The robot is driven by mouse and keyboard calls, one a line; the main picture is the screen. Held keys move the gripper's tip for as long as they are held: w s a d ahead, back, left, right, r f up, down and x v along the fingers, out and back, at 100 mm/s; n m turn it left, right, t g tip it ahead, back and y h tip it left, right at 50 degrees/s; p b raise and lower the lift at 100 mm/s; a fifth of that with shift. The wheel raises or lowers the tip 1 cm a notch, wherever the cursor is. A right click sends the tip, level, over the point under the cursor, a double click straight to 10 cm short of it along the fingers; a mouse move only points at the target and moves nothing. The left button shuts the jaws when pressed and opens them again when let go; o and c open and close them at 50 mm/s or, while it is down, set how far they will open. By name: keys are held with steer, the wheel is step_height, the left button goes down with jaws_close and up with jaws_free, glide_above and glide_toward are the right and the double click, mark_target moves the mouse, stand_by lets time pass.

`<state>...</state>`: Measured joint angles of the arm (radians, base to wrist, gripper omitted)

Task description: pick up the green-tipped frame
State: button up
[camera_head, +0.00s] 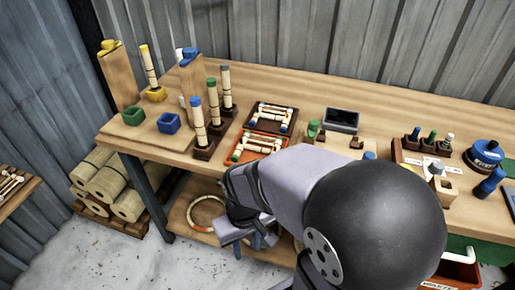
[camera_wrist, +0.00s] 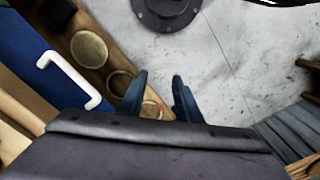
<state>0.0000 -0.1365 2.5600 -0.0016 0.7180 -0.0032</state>
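A small pale rattan frame with green at its left end lies in the orange tray (camera_head: 232,159) on the workbench; its details are small, and my arm is close in front of the tray. A second pale frame, with blue and red marks, lies in the dark brown tray (camera_head: 259,122) just behind. My gripper (camera_head: 258,239) hangs in front of the bench edge, below the bench top and apart from both trays. In the wrist view its two dark fingers (camera_wrist: 160,95) stand apart with nothing between them. No green-tipped frame shows in the wrist view.
Upright capped sticks, including a blue-capped one (camera_head: 199,121), stand left of the trays. A rattan ring (camera_head: 205,212) lies on the lower shelf. The wrist view shows floor and a white handle (camera_wrist: 78,78).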

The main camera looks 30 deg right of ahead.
steer(key=shift+o, duration=0.9)
